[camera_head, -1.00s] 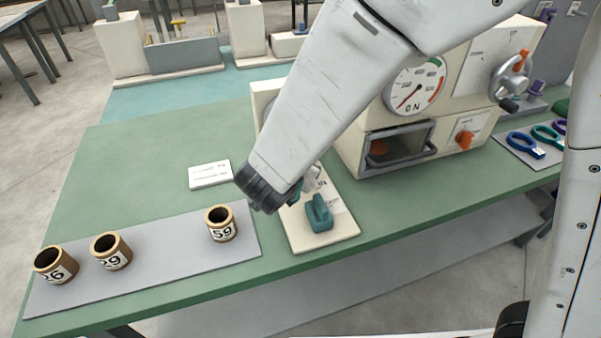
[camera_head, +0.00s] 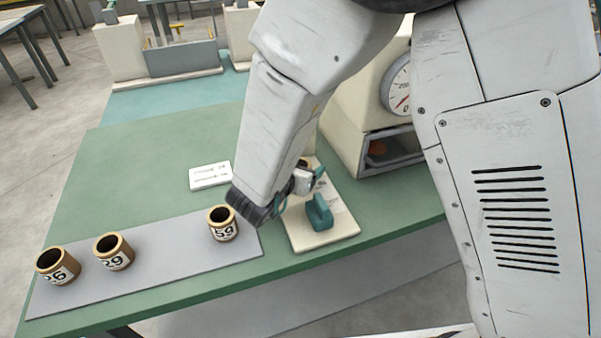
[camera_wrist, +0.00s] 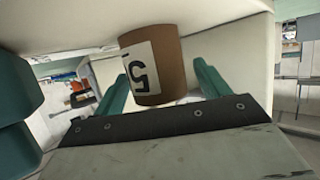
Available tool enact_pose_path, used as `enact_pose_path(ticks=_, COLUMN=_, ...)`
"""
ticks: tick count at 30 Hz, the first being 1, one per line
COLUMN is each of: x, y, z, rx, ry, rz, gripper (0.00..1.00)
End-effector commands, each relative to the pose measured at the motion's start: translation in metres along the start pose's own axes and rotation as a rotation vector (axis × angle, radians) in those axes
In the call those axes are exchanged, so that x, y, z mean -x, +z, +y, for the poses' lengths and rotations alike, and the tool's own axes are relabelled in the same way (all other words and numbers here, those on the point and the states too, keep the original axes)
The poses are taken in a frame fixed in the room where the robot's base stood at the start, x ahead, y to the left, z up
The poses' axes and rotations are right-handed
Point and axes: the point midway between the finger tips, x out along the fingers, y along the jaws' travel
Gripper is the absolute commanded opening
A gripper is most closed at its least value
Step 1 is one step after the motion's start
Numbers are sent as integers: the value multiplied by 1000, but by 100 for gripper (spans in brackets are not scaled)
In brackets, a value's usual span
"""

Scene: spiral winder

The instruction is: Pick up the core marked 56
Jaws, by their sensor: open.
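A brown core (camera_wrist: 152,62) with a white label shows in the wrist view. The digit 5 is readable, upside down; the rest of its number is out of sight. It lies between and beyond my gripper's teal fingers, before cream surfaces. My gripper (camera_head: 303,188) is open, beside the cream machine's base plate; my arm hides much of this spot in the head view. On the grey mat, the leftmost core (camera_head: 58,266) shows a 6, its first digit unclear. The middle core (camera_head: 113,252) ends in 9. The right core (camera_head: 222,224) reads 59.
The grey mat (camera_head: 150,265) lies at the front of the green bench. A cream base plate (camera_head: 335,236) with a teal block (camera_head: 319,213) is close to my gripper. A white card (camera_head: 210,175) lies behind the mat. The cream machine (camera_head: 350,110) stands to the right.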

Motion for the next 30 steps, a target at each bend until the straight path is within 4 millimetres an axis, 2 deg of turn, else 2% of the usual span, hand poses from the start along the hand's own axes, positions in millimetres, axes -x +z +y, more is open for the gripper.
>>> enact_pose_path(ticks=3, x=-10, y=0, z=0, rx=1, ry=1, rz=0, gripper=75)
enact_pose_path(ticks=10, x=-12, y=0, z=0, rx=0, ry=-1, rz=0, gripper=75)
enact_pose_path(ticks=11, x=-12, y=0, z=0, rx=0, ry=-1, rz=0, gripper=72)
enact_pose_path(ticks=15, x=-12, y=0, z=0, rx=0, ry=-1, rz=0, gripper=33)
enact_pose_path(ticks=16, x=-12, y=0, z=0, rx=0, ry=-1, rz=0, gripper=26)
enact_pose_path(ticks=25, x=-11, y=0, z=0, rx=0, ry=-1, rz=0, gripper=26)
enact_pose_path(ticks=30, x=-8, y=-8, z=0, rx=-1, ry=-2, rz=1, gripper=26)
